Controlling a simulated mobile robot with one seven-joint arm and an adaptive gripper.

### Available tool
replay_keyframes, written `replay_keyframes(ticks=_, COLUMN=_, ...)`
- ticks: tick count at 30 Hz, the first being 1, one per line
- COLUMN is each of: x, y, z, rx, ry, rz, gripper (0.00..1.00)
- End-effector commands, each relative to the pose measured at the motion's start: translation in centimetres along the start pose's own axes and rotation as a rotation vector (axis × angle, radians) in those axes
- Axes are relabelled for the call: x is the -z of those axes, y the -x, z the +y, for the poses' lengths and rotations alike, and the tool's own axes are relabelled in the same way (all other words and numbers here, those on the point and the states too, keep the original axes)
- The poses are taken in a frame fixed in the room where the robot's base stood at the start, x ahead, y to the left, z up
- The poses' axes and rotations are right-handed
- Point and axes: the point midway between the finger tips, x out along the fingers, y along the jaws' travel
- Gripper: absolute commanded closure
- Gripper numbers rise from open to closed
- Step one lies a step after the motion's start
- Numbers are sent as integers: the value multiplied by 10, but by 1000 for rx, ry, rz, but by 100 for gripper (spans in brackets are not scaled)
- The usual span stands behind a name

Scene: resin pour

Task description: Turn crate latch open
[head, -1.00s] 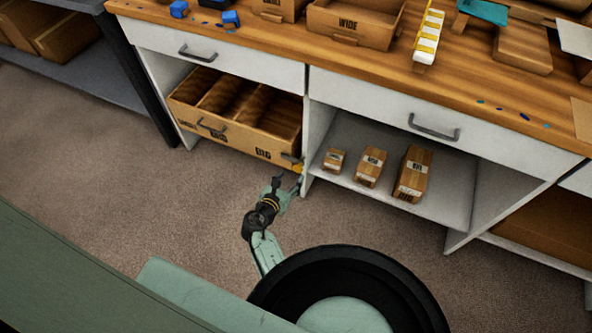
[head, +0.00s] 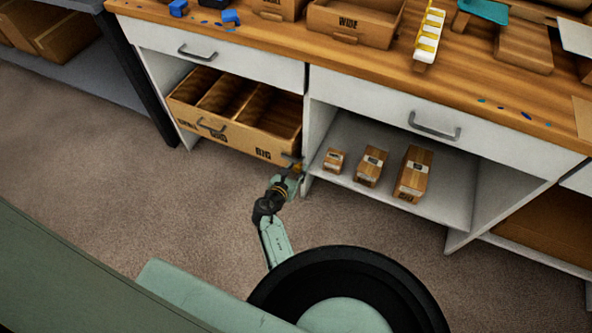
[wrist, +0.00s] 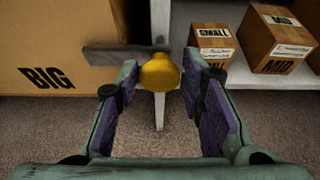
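The wooden crate (head: 232,142) marked BIG sits in the lower left bay of the bench; its front also fills the left of the wrist view (wrist: 60,50). The latch has a yellow knob (wrist: 160,73) and a grey bar (wrist: 120,54) that lies roughly level, reaching left across the crate's right edge. My gripper (wrist: 161,82) is open, with one purple-padded finger on each side of the knob. Gaps show between the knob and both pads. In the head view my gripper (head: 291,176) is at the crate's front right corner and partly hides the latch.
A white divider post (head: 315,145) stands just right of the latch. Small wooden boxes, including one marked SMALL (wrist: 211,42) and one marked MID (wrist: 278,40), sit on the shelf (head: 435,205) to the right. The floor (head: 180,215) in front is clear.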

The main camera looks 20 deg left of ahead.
Motion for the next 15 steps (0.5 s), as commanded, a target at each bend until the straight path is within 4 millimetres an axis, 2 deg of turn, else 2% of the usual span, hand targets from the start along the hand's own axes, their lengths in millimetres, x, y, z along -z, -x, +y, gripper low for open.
replay_keyframes(ticks=2, x=0, y=0, z=0, rx=0, ry=0, rz=0, gripper=72)
replay_keyframes(ticks=15, x=0, y=0, z=0, rx=0, ry=0, rz=0, gripper=100)
